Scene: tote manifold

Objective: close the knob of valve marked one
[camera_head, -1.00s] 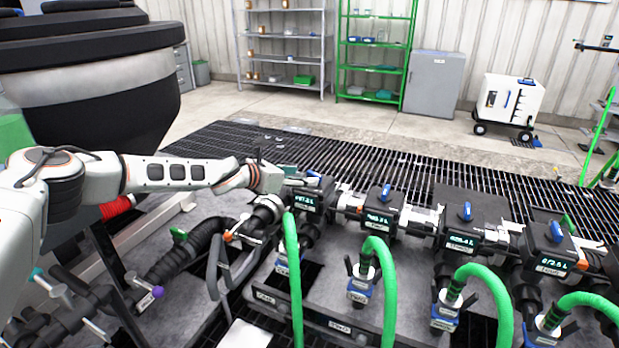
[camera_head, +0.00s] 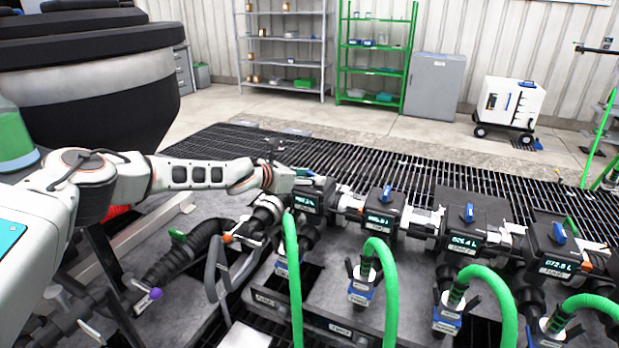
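My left arm reaches in from the left, and its gripper (camera_head: 283,178) is at the leftmost black valve unit (camera_head: 308,198), which has a lit display. A small blue part (camera_head: 312,174) shows on top of that unit, just right of the gripper. The gripper hides much of the top there, and I cannot tell whether it touches the knob. The fingers are too small and covered to tell open from shut. The labels are too blurred to confirm which valve is marked one. My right gripper is not in view.
More valve units with blue knobs (camera_head: 387,192) (camera_head: 469,212) (camera_head: 558,233) stand in a row to the right. Green hoses (camera_head: 293,275) (camera_head: 388,285) rise in front of them. A black corrugated hose (camera_head: 190,255) lies below my arm. Open floor grating (camera_head: 400,165) lies behind the row.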

